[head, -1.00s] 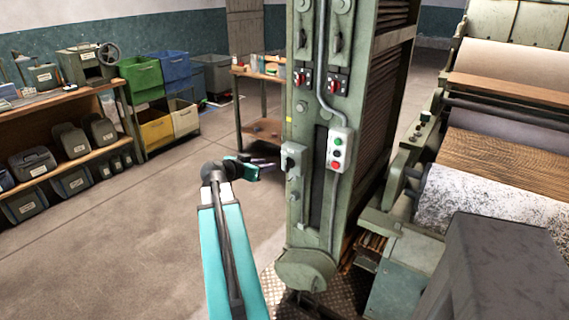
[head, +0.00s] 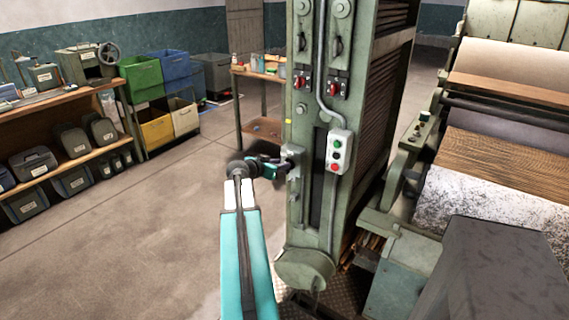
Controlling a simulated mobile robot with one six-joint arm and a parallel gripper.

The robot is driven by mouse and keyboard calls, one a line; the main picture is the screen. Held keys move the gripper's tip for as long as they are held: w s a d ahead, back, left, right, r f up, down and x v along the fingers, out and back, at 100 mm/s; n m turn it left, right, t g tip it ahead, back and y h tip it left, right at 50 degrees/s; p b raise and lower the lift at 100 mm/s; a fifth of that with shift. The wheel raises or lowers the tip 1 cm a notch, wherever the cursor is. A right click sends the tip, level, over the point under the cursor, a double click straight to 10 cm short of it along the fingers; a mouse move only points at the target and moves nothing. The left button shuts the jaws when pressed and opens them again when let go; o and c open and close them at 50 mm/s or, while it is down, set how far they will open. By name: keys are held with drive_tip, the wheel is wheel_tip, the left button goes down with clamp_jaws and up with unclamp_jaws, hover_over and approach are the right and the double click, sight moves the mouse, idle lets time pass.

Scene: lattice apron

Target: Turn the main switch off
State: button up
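The tall green machine column (head: 312,225) stands in the middle of the head view. A small grey switch box (head: 296,155) is mounted on its front left side, and I cannot read any label on it. My gripper (head: 284,164) is at the left front of this box, at or very near it. Its fingers are small and partly merge with the box, so I cannot tell whether they touch or grip its handle. Two red rotary switches, a left one (head: 300,83) and a right one (head: 333,89), sit higher on the column.
A pale push-button box (head: 339,151) with green, black and red buttons is right of the grey box. A machine with rollers (head: 490,200) fills the right side. A shelf with bins (head: 75,140) stands left. The floor between is clear.

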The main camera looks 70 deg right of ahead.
drive_tip(key=shift+p+x, duration=0.3)
drive_tip(key=shift+x, duration=1.45)
drive_tip(key=shift+c, duration=0.2)
clamp_jaws()
